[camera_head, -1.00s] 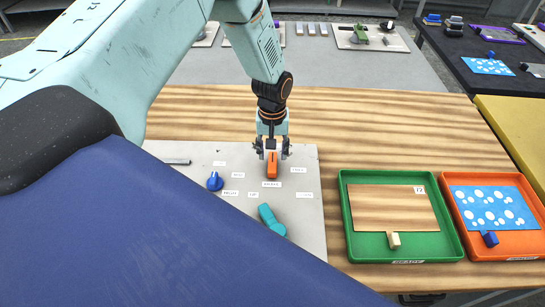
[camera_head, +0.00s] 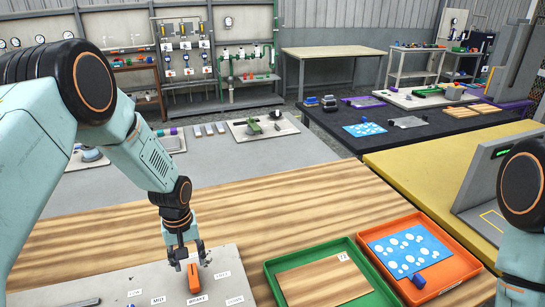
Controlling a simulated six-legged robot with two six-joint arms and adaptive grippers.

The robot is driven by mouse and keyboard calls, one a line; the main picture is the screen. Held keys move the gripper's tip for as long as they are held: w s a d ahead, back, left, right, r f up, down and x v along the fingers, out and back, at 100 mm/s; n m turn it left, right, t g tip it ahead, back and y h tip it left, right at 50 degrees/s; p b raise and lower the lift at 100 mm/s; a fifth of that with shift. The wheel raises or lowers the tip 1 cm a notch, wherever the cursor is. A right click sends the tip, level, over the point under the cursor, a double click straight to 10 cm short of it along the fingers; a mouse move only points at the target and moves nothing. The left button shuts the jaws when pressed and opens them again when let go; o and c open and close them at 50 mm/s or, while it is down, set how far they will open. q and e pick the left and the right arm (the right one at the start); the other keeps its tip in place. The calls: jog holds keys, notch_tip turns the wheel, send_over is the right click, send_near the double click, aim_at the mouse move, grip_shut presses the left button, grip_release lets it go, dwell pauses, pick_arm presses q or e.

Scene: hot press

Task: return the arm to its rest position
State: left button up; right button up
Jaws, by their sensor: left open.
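My left arm (camera_head: 150,160) comes in from the left and reaches down to the panel. My left gripper (camera_head: 188,261) is open, with its fingers on either side of the top of an orange lever (camera_head: 194,279). I cannot tell whether the fingers touch it. The lever stands on a light grey panel (camera_head: 228,264) with small white labels at the bottom of the view. Part of my right arm (camera_head: 523,190) shows at the right edge. Its gripper is out of view.
A green tray (camera_head: 270,275) holds a wooden board. Beside it, an orange tray (camera_head: 462,262) holds a blue white-spotted sheet (camera_head: 410,248) and a blue block (camera_head: 418,281). A grey machine (camera_head: 480,185) stands on the yellow table (camera_head: 410,165). The wooden tabletop (camera_head: 300,205) behind the trays is clear.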

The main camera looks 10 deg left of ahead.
aim_at(193, 275)
pick_arm(q)
notch_tip(193, 275, down, 6)
jog(key=shift+f, duration=0.1)
dwell(0.4)
jog(key=shift+r, duration=0.2)
